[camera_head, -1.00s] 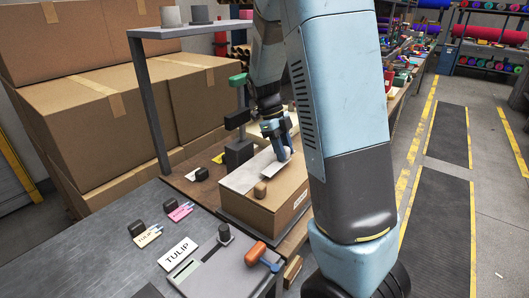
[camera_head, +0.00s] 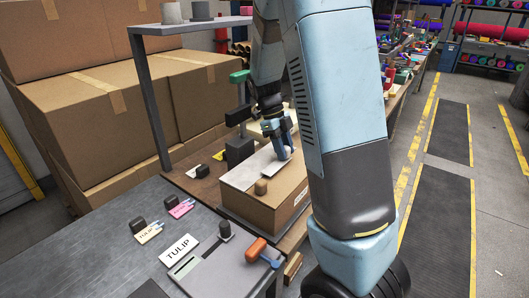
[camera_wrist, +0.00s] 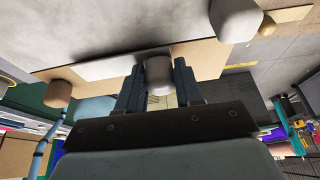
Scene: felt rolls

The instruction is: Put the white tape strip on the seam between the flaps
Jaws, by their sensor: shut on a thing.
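The cardboard box (camera_head: 270,211) stands on the bench in the middle of the head view. The white tape strip (camera_head: 262,164) lies along or just above its top; I cannot tell whether it touches. My gripper (camera_head: 285,150) is over the far part of the box top. In the wrist view my gripper (camera_wrist: 158,85) is shut on a pale rounded knob (camera_wrist: 158,70) at the white strip (camera_wrist: 100,66), with tan cardboard beside it. The seam between the flaps is not clear; the strip and fingers cover part of the top.
A brown knob (camera_head: 261,187) sits on the near part of the box top. A dark block (camera_head: 239,151) and a green-topped stand (camera_head: 239,77) are left of the box. A TULIP plate (camera_head: 178,247) and an orange-handled tool (camera_head: 257,250) lie on the near grey table.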

